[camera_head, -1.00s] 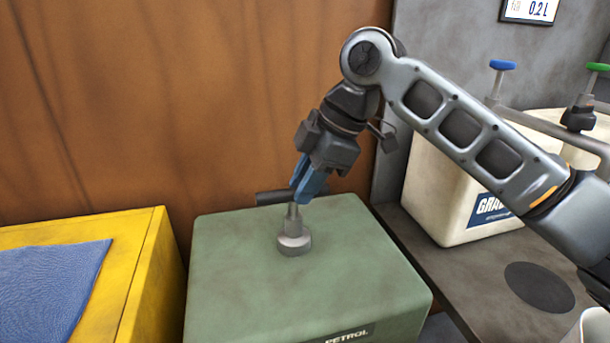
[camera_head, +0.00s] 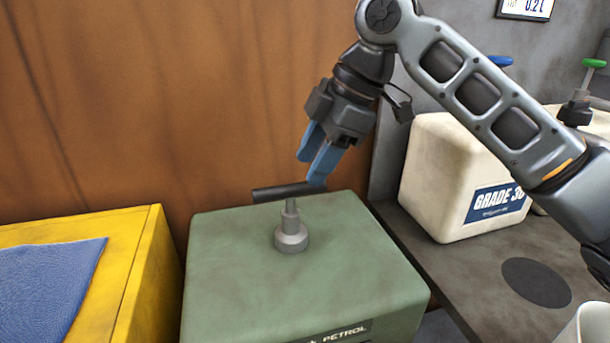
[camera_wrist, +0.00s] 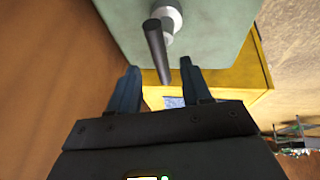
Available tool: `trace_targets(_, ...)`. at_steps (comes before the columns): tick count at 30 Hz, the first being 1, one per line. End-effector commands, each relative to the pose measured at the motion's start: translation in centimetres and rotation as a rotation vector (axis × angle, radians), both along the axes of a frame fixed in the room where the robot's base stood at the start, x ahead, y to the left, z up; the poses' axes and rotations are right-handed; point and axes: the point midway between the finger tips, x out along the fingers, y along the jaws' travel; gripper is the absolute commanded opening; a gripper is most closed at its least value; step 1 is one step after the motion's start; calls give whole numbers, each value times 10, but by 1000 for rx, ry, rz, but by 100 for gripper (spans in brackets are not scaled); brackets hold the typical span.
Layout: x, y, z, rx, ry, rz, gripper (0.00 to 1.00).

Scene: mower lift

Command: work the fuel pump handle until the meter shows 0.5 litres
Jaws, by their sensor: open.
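The fuel pump handle (camera_head: 288,191) is a dark horizontal bar on a short grey stem, standing on top of the green petrol tank (camera_head: 300,285). My gripper (camera_head: 315,170) is open, with blue fingers just above and beside the right end of the handle. In the wrist view the handle (camera_wrist: 156,48) points toward the space between the spread fingers (camera_wrist: 160,84); I cannot tell whether it touches them. The meter (camera_head: 526,7) on the grey wall at the top right reads 0.2 L; its upper edge is cut off.
A yellow box (camera_head: 135,265) with a blue cloth (camera_head: 45,290) stands left of the tank. A cream Grade 30 container (camera_head: 430,180) stands on the dark bench (camera_head: 450,280) to the right. A brown wall (camera_head: 180,90) rises close behind the tank.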

Motion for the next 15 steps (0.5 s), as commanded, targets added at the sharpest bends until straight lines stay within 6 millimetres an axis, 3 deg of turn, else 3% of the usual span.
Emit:
trace_targets(6,-2,-10,23,1,-1,1,48)
trace_targets(15,-2,-12,26,0,0,1,48)
